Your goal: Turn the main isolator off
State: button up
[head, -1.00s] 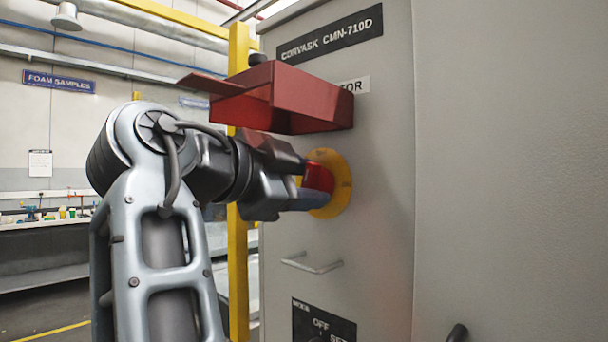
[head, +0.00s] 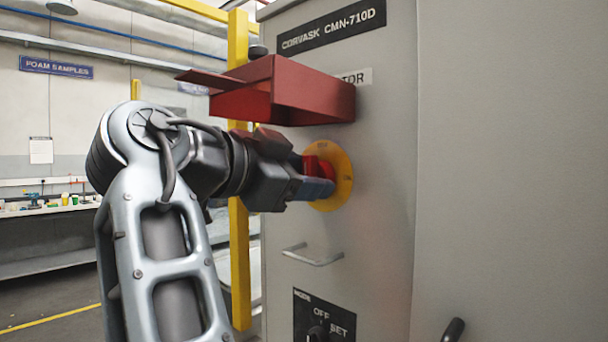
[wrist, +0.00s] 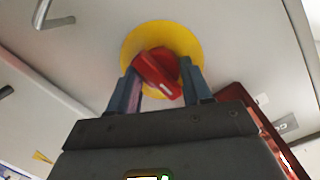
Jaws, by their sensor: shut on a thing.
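The main isolator is a red rotary handle (head: 311,165) on a round yellow plate (head: 342,178) on the grey cabinet front. My gripper (head: 318,176) reaches in from the left, with its blue-grey fingers on either side of the handle. In the wrist view the red handle (wrist: 160,75) sits between the two fingers (wrist: 160,85), lying slantwise, with a white mark near its end. My gripper is shut on it. The fingers partly hide the handle in the head view, and I cannot read its position there.
A red hinged cover (head: 300,95) stands raised just above my gripper. Below are a metal pull handle (head: 312,258) and a black mode selector panel (head: 324,318). A yellow post (head: 239,260) stands behind my arm. A bench (head: 45,225) is far left.

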jog(key=shift+f, duration=0.15)
jog(key=o, duration=1)
jog(key=shift+o, duration=0.2)
jog(key=b+v, duration=0.1)
jog(key=v, duration=0.7)
jog(key=shift+w, duration=0.1)
